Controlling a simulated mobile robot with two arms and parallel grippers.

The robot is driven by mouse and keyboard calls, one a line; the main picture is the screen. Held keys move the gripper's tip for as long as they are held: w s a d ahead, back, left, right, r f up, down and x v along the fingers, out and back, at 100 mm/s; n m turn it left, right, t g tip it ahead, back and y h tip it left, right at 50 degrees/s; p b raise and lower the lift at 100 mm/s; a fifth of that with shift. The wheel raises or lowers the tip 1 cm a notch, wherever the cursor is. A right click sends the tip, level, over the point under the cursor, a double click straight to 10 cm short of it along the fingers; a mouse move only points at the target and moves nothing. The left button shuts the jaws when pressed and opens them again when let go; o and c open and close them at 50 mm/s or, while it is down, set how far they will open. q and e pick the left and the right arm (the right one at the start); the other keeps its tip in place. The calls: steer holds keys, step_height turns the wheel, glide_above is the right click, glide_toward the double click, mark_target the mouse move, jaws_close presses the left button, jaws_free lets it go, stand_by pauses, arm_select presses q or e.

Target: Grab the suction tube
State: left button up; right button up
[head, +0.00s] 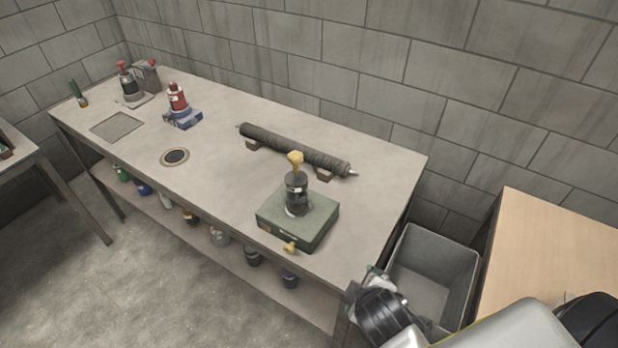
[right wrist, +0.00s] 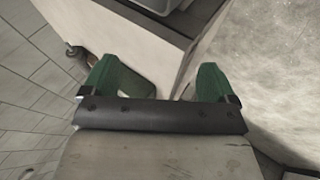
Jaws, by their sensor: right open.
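The suction tube, a long dark ribbed tube (head: 295,150) with a pale tip at its right end, lies across two small brown supports on the bench in the head view. It lies between the green box and the block wall. My right gripper (right wrist: 157,80) is open and empty, with its two green fingers spread apart. In the head view my right arm comes in from the bottom right, its end (head: 372,288) by the bench's front right corner, well apart from the tube. My left gripper is out of view.
The workbench (head: 215,150) carries a green box (head: 285,228) with a yellow-topped device (head: 296,190) in front of the tube. A red bottle (head: 177,98) stands farther left. A grey bin (head: 435,270) and wooden table (head: 555,240) are at the right. Several jars sit on the lower shelf.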

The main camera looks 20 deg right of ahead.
steer(key=w+n, duration=0.1)
steer(key=w+r+n+t+h, duration=0.1)
steer(key=w+d+r+n+t, duration=0.1)
steer(key=w, duration=0.1)
steer(key=shift+r+n, duration=0.15)
steer(key=shift+n, duration=0.25)
steer(key=w+r+n+t+h, duration=0.1)
steer(key=w+r+n+t, duration=0.25)
steer(key=n, duration=0.25)
steer(key=n+t+y, duration=0.4)
steer(key=n+t, duration=0.1)
steer(key=n, duration=1.2)
glide_toward(300, 194)
steer(key=w+f, duration=0.1)
steer(key=w, duration=0.1)
steer(key=shift+w+d+n+p, duration=0.2)
steer(key=shift+w+n+p, duration=0.1)
steer(key=shift+w+n, duration=0.1)
steer(key=w, duration=0.5)
steer(key=shift+p, duration=0.3)
steer(key=w, duration=0.4)
steer(key=shift+w+d+r+p, duration=0.1)
steer(key=shift+w+r+p, duration=0.05)
steer(key=shift+r+p, duration=0.2)
steer(key=shift+w, duration=0.4)
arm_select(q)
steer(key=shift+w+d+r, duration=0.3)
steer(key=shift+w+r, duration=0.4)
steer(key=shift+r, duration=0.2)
